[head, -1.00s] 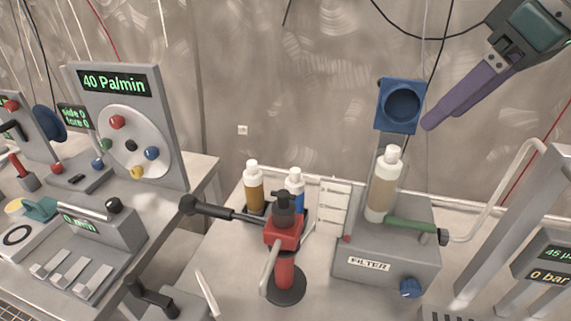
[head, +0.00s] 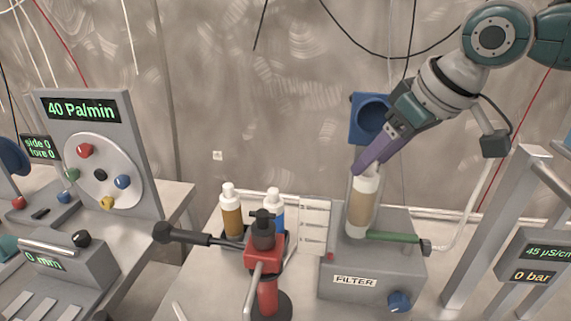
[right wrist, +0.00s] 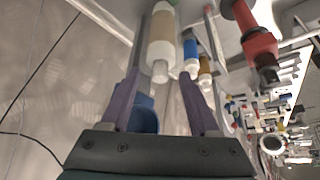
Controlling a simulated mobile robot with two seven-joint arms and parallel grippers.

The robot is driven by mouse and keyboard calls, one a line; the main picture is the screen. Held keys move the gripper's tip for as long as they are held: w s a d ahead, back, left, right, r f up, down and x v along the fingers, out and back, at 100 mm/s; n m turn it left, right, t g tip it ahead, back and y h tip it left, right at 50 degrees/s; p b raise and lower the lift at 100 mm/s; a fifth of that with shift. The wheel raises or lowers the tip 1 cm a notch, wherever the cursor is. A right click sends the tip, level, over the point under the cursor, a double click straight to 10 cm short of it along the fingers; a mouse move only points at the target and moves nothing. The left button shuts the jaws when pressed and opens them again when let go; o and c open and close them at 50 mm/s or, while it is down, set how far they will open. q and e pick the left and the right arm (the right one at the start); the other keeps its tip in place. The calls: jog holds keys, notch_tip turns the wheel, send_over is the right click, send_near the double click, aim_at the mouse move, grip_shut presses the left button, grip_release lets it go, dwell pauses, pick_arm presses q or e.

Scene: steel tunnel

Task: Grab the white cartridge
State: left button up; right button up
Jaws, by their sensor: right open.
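The white cartridge (head: 362,206), a pale cylinder with a beige middle and white ends, stands upright on the grey filter unit (head: 330,285). My right gripper (head: 362,168) is open, with its purple fingers at the top of the cartridge in the head view. In the right wrist view, the cartridge (right wrist: 161,42) lies ahead, between the lines of the two open fingers (right wrist: 160,78). I cannot tell whether a finger touches it. The fingers hide its top in the head view. My left gripper is not in view.
A blue ring-shaped holder (head: 369,118) is behind the gripper. A green handle (head: 393,237) sticks out beside the cartridge's base. An amber bottle (head: 231,215), a blue bottle (head: 273,207) and a red pump-like device (head: 265,252) stand to the left. A grey frame (head: 492,225) stands right.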

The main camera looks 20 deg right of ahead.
grip_shut()
dwell(0.5)
dwell(0.9)
